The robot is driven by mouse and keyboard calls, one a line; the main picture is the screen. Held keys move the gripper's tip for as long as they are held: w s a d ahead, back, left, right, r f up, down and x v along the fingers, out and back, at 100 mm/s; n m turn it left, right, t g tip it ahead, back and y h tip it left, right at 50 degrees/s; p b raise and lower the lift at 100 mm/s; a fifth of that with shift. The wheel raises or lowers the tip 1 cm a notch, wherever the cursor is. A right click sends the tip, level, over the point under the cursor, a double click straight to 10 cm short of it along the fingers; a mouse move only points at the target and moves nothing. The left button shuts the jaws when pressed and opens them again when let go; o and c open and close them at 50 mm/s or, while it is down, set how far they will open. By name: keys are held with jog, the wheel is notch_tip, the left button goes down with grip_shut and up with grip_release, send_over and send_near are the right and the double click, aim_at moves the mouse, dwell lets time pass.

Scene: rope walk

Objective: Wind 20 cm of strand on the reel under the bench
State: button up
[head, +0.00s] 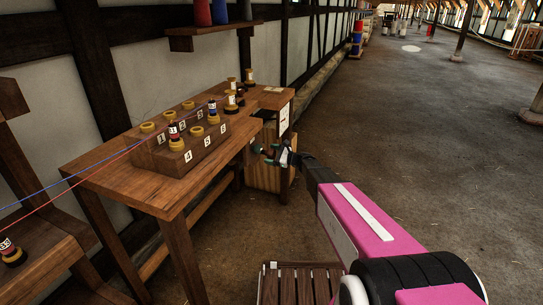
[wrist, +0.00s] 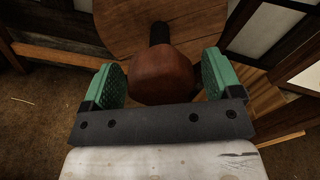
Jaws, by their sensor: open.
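The bench (head: 100,176) stands at the left in the head view, and my gripper (head: 272,153) is at its right end, below the top. In the wrist view my gripper (wrist: 160,72) is open, with green pads on either side of a rounded red-brown wooden knob (wrist: 163,78). Dark gaps show between the knob and both pads. The knob sits on a short black shaft (wrist: 159,33) in front of a round wooden disc (wrist: 121,30), which looks like the reel's face. The rest of the reel is mostly hidden by the bench and my gripper. No strand shows on it.
A numbered wooden block (head: 172,158) with several yellow-ended spools stands on the bench. A red strand (head: 75,176) and a blue strand (head: 55,182) run left from it. A wooden box (head: 262,178) stands under the bench. The floor (head: 430,130) to the right is clear.

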jog(key=shift+d, duration=0.1)
jog(key=v, duration=1)
jog(key=shift+d, duration=0.25)
jog(key=shift+s, duration=0.15)
jog(key=s+d+f+n+g+h, duration=0.15)
jog(key=s+n+h, duration=0.25)
jog(key=s, duration=0.4)
jog(key=s+f+n+g+h, duration=0.3)
jog(key=s+n, duration=0.1)
jog(key=s, duration=0.4)
jog(key=s+d+n+g+h, duration=0.1)
jog(key=s+d+n+h, duration=0.7)
jog(key=s, duration=0.6)
jog(key=d+h, duration=0.2)
jog(key=d, duration=0.1)
jog(key=shift+n+g, duration=0.3)
jog(key=shift+g, duration=0.05)
